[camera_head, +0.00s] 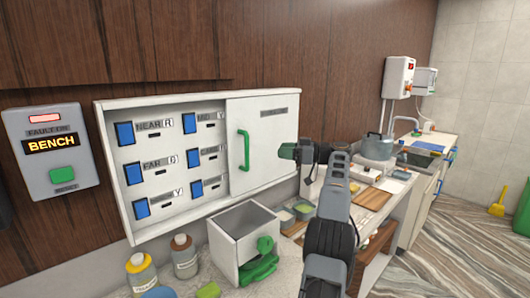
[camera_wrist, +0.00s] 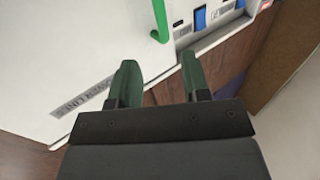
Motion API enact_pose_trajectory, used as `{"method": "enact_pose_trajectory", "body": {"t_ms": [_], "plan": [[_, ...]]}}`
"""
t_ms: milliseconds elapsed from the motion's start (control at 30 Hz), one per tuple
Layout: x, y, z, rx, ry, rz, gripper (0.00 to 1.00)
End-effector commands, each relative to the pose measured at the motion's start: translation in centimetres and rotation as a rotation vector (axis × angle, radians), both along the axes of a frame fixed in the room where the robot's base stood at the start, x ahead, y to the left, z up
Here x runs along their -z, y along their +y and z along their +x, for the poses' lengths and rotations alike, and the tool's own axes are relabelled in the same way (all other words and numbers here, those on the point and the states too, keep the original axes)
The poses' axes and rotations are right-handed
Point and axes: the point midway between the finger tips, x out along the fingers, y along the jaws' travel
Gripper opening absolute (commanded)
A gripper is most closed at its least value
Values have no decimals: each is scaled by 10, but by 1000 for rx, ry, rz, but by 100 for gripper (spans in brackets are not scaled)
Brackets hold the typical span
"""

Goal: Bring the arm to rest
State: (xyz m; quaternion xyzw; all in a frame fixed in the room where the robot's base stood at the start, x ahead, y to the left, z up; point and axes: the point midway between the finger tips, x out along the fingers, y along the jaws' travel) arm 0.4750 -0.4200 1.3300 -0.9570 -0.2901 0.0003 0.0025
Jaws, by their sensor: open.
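My gripper (camera_head: 287,152) is in front of the right part of the white wall cabinet (camera_head: 217,201), near its sliding door (camera_head: 270,135). In the wrist view my gripper (camera_wrist: 162,85) shows two green fingers standing apart with nothing between them. The green door handle (camera_head: 243,150) is left of my gripper in the head view, and it also shows in the wrist view (camera_wrist: 160,20), beyond the fingers and apart from them. My arm reaches up from the bottom of the head view.
Blue switches (camera_head: 125,133) line the cabinet's open left side. A fault box reading BENCH (camera_head: 52,150) hangs at left. Below stand a white open box (camera_head: 238,245) with a green handle, bottles (camera_head: 185,257) and bowls.

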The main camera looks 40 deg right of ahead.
Motion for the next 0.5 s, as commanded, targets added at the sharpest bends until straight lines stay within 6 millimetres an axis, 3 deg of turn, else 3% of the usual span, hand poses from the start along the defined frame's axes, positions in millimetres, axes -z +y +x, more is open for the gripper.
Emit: {"method": "enact_pose_trajectory", "body": {"t_ms": [233,333,433,500], "plan": [[0,1,1,0,1,0,43],[-1,11,8,-4,37,12,43],[-1,41,27,-12,146,47,43],[2,77,45,-13,272,79,43]]}}
